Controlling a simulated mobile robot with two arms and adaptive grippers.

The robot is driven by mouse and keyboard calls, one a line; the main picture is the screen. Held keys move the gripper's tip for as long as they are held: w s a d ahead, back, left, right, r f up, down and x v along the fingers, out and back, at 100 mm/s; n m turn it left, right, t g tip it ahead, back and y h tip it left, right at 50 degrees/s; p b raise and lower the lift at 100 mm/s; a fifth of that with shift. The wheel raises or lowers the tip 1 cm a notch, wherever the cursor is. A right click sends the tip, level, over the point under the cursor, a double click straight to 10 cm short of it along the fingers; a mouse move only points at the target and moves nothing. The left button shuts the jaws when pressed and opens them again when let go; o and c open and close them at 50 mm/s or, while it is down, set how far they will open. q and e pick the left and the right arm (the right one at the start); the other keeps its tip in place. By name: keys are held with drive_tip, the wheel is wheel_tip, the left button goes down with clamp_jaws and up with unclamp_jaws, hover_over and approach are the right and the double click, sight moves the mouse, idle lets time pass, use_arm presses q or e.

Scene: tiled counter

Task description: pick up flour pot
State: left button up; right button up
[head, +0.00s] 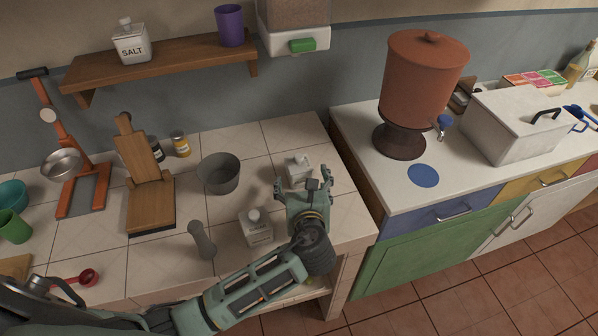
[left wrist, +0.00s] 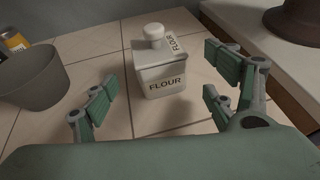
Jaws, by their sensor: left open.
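The flour pot (left wrist: 166,75) is a white square pot with a round knob lid and FLOUR labels, upright on the tiles in the left wrist view. In the head view the flour pot (head: 298,167) stands near the counter's right end, its lower front partly hidden by my gripper. My left gripper (head: 304,182) is open and empty, just in front of the pot. In the left wrist view the pot appears centred between the spread fingers (left wrist: 160,92), beyond them and apparently untouched. My right gripper is out of view.
A grey bowl (head: 218,173) stands left of the flour pot. A second white pot (head: 256,227) and a grey shaker (head: 202,240) are nearer the front. A wooden stand (head: 147,180) is further left.

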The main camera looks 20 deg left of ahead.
sight(301, 177)
use_arm(q)
drive_tip(key=x, duration=0.3)
drive_tip(key=shift+w+a+f, duration=0.15)
drive_tip(key=shift+w+a, duration=0.05)
drive_tip(key=shift+w, duration=0.2)
drive_tip(key=c, duration=1.6)
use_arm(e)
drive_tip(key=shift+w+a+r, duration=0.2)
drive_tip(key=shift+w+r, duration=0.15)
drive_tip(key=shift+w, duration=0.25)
